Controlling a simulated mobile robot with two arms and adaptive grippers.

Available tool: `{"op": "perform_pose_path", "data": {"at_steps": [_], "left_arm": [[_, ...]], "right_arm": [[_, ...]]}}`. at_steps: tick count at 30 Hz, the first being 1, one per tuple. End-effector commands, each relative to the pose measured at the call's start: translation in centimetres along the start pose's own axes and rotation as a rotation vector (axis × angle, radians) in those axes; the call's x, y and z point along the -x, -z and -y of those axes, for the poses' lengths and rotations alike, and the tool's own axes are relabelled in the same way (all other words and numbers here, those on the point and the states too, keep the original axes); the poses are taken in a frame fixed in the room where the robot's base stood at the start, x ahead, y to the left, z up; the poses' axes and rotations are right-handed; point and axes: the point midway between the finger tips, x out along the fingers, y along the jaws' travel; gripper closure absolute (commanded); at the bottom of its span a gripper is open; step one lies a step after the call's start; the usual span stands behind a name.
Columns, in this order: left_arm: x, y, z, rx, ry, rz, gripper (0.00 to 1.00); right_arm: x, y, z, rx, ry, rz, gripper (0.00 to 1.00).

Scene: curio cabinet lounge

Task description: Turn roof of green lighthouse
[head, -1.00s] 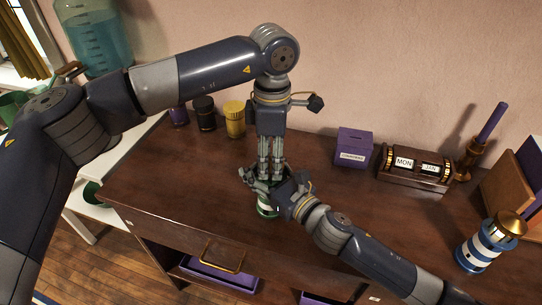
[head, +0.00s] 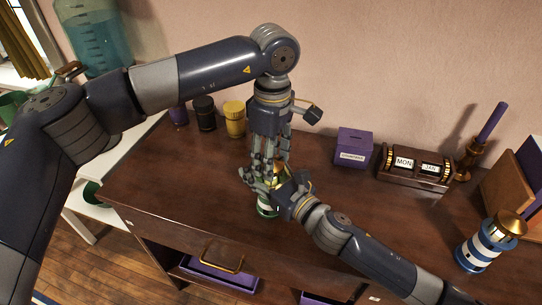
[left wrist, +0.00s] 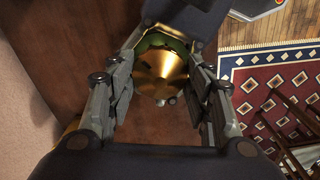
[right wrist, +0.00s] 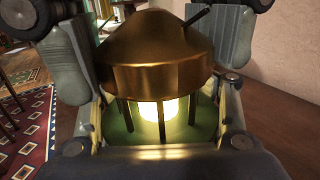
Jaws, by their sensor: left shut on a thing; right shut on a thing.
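The green lighthouse (head: 267,209) stands on the dark wooden desk, mostly hidden by my grippers in the head view. Its gold conical roof (right wrist: 155,60) fills the right wrist view, above a glowing lamp (right wrist: 158,110) and a green gallery (right wrist: 190,138). My left gripper (head: 274,172) points down from above and is shut on the roof, which shows between its fingers in the left wrist view (left wrist: 160,72). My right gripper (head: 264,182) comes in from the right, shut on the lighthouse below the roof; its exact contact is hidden.
A blue-and-white lighthouse (head: 481,243) with a gold roof stands at the right. A purple box (head: 353,149), a calendar block (head: 413,166) and several jars (head: 235,120) stand toward the wall. The desk left of my grippers is clear.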

Motion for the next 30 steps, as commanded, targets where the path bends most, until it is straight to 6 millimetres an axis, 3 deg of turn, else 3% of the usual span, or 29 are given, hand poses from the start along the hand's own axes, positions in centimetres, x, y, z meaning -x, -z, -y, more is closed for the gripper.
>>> {"op": "perform_pose_path", "data": {"at_steps": [7, 8, 10, 11, 23, 30], "left_arm": [[-0.2, 0.0, 0.1, 0.0, 0.005, 0.0, 0.77], [-0.2, 0.0, 0.1, 0.001, 0.005, 0.0, 0.51], [-0.2, 0.0, 0.1, 0.001, 0.005, 0.0, 0.35], [-0.2, 0.0, 0.1, 0.001, 0.004, 0.0, 0.32], [0.3, 0.0, 0.0, 0.002, 0.0, 0.0, 0.32], [4.3, 0.0, -0.1, 0.002, -0.003, 0.0, 0.32]], "right_arm": [[0.0, 0.1, 0.1, -0.001, 0.001, -0.003, 1.0], [0.0, 0.1, 0.1, -0.001, 0.001, -0.003, 1.0], [0.0, 0.1, 0.1, -0.001, 0.001, -0.003, 1.0], [0.0, 0.1, 0.1, -0.001, 0.001, -0.003, 1.0], [0.0, 0.1, 0.0, 0.0, 0.001, -0.003, 1.0], [0.0, 0.1, 0.0, 0.0, 0.001, -0.003, 1.0]]}}
